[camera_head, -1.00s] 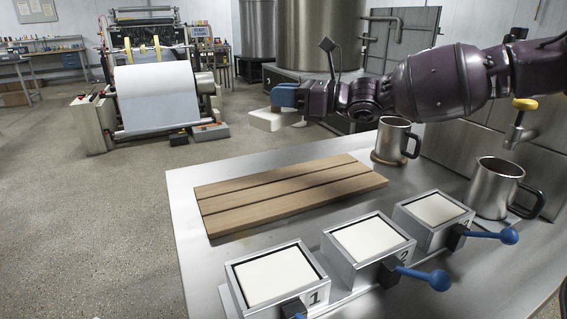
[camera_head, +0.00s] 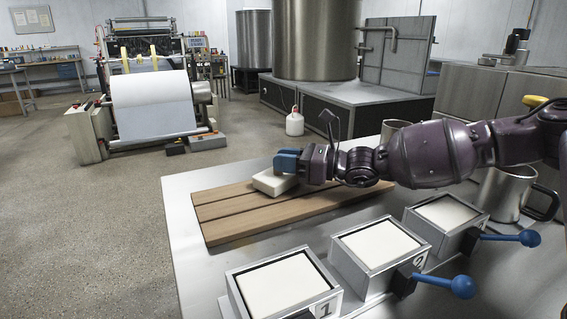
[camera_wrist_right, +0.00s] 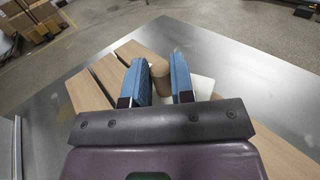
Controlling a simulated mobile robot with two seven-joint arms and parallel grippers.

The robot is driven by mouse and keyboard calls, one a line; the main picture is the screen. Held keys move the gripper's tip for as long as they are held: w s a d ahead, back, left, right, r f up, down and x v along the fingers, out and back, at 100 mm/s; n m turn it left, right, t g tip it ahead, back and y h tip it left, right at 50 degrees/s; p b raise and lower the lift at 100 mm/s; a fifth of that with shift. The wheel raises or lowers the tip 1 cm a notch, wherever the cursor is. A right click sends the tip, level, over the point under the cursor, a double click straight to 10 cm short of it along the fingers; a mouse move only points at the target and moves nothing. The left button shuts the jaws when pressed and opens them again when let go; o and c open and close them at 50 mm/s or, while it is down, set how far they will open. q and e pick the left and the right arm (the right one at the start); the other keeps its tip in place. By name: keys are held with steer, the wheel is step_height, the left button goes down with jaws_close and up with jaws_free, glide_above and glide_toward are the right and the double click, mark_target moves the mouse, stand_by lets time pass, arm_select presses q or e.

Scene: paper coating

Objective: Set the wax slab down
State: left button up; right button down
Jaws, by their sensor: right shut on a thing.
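The white wax slab (camera_head: 272,184) is at the fingers of my right gripper (camera_head: 286,163), over the middle of the slatted wooden board (camera_head: 222,228). The slab looks level and very low; I cannot tell for sure whether it touches the board. In the right wrist view my gripper's two blue fingers (camera_wrist_right: 160,84) stand close around a brown rounded piece (camera_wrist_right: 150,70). Part of the white slab (camera_wrist_right: 203,88) shows beside the right finger, the rest hidden by the gripper. My left gripper is not in view.
Several metal moulds with white fill stand along the front, including mould 1 (camera_head: 283,287), with blue-knobbed levers (camera_head: 458,287) sticking out to the right. Steel mugs (camera_head: 505,195) stand at the right, partly behind my arm. The board's left part is clear.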

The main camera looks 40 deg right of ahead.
steer(key=shift+r, duration=0.1)
steer(key=shift+f, duration=0.25)
steer(key=c, duration=1)
jaws_free()
